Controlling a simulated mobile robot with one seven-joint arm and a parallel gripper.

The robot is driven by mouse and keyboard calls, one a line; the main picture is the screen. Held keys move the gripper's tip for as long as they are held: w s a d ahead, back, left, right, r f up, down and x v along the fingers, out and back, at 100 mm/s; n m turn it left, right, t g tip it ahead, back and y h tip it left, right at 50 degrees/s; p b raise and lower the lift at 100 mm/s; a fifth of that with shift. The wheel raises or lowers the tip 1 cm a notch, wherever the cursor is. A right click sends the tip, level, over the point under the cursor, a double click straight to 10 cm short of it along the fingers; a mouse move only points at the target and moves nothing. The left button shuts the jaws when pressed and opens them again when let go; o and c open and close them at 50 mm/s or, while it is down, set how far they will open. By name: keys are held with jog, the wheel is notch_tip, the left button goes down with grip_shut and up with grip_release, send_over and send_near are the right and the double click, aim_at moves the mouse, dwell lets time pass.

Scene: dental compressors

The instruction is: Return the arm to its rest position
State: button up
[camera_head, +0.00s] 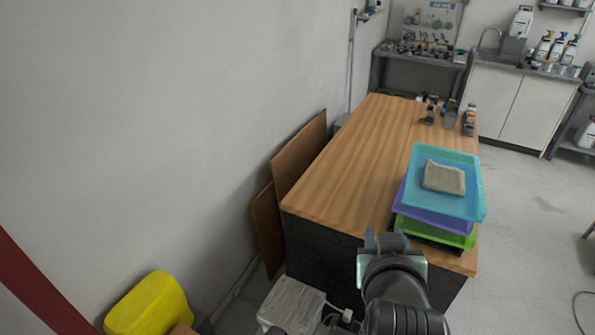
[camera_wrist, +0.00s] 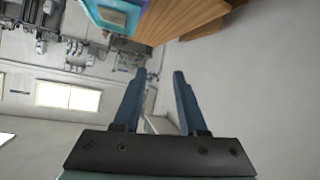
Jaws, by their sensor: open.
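My gripper (camera_head: 388,240) is in front of the near edge of the wooden table, close to the stacked trays, in the head view. In the wrist view its two blue fingers (camera_wrist: 160,76) stand apart with nothing between them, so it is open and empty. The arm comes up from the bottom of the head view. The gripper's lower part is hidden behind my wrist in the head view.
A wooden table (camera_head: 345,150) carries stacked trays, the top one teal (camera_head: 473,185) with a beige block (camera_head: 443,178). Bottles stand at its far end. A white stool-like box (camera_head: 291,305) and yellow object (camera_head: 150,305) are at lower left. Open floor (camera_head: 530,230) lies right.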

jog(key=a+r+n+t, duration=0.1)
jog(key=a+r+t, duration=0.35)
jog(key=r, duration=0.75)
jog(key=a+r+t, duration=0.4)
jog(key=a+r, duration=0.1)
jog(key=r, duration=0.8)
jog(key=s+a+r+t+y, duration=0.1)
jog(key=s+a+r+t, duration=0.1)
jog(key=r, duration=0.3)
jog(key=s+a+r+t+y, duration=0.1)
jog(key=s+a+r+t, duration=0.1)
jog(key=s+r, duration=0.2)
jog(key=s+a+r+t+y+b, duration=0.1)
jog(key=s+a+r+t, duration=0.2)
jog(key=s+r, duration=0.1)
jog(key=shift+r+n+y, duration=0.4)
jog(key=shift+r, duration=0.45)
jog(key=shift+s, duration=0.1)
